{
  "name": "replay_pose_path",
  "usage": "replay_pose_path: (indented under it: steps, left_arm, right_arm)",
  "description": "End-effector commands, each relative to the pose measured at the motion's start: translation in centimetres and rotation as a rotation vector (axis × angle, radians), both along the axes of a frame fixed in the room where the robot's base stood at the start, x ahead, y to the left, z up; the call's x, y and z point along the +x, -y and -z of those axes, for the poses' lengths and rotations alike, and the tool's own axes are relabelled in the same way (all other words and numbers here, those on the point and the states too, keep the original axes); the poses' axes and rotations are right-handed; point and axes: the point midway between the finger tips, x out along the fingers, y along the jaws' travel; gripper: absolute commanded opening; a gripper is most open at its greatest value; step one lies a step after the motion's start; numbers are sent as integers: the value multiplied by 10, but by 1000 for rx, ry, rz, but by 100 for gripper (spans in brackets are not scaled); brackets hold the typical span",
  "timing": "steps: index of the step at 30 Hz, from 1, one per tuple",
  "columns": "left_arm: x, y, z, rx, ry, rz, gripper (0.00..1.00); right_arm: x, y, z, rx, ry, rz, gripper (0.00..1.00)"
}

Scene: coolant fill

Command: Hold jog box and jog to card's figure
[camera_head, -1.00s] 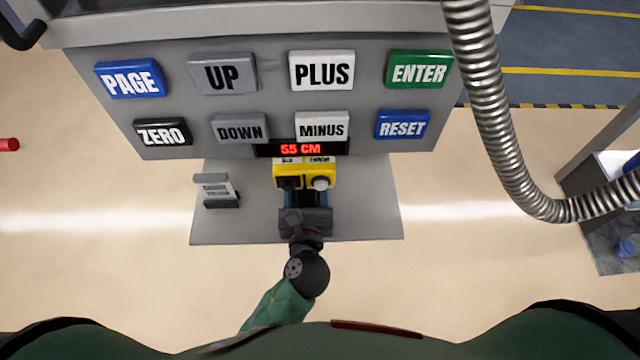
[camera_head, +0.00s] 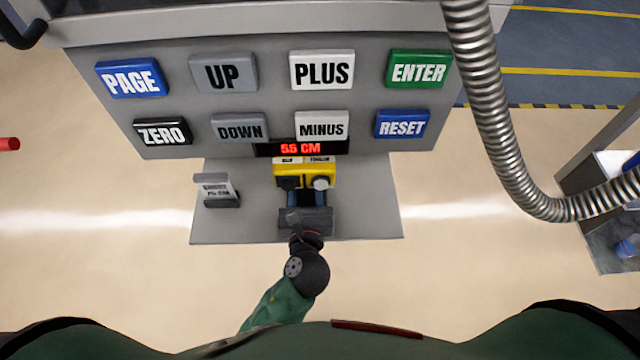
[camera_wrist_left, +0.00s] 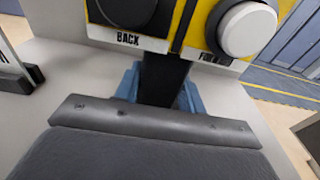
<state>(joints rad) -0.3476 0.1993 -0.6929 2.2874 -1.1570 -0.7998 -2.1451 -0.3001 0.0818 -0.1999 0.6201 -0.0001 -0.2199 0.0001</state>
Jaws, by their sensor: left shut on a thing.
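My left gripper (camera_head: 306,200) is shut on the jog box from the near side. In the left wrist view the box shows a black button (camera_wrist_left: 127,12) over a BACK label and a white button (camera_wrist_left: 247,29) over a partly hidden label. The blue fingers (camera_wrist_left: 187,98) of my left gripper are below the box. The card (camera_head: 217,188) stands in a holder on the left of the shelf; its print is too small to read surely. My right gripper is not in view.
The grey panel (camera_head: 275,100) above carries large buttons, among them PAGE, UP, PLUS and ENTER. A ribbed metal hose (camera_head: 500,130) hangs at the right. The shelf (camera_head: 365,210) is bare right of the jog box.

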Motion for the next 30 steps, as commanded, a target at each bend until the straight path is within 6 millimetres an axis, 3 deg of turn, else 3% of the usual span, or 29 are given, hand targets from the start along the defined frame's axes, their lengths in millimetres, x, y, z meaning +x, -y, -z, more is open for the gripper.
replay_pose_path:
  steps: [14,20,30]
  left_arm:
    - [0,0,0,0,0,0,22]
    - [0,0,0,0,0,0,22]
    - [0,0,0,0,0,0,22]
  right_arm:
    - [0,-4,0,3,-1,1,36]
    - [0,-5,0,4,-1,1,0]
    - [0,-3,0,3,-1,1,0]
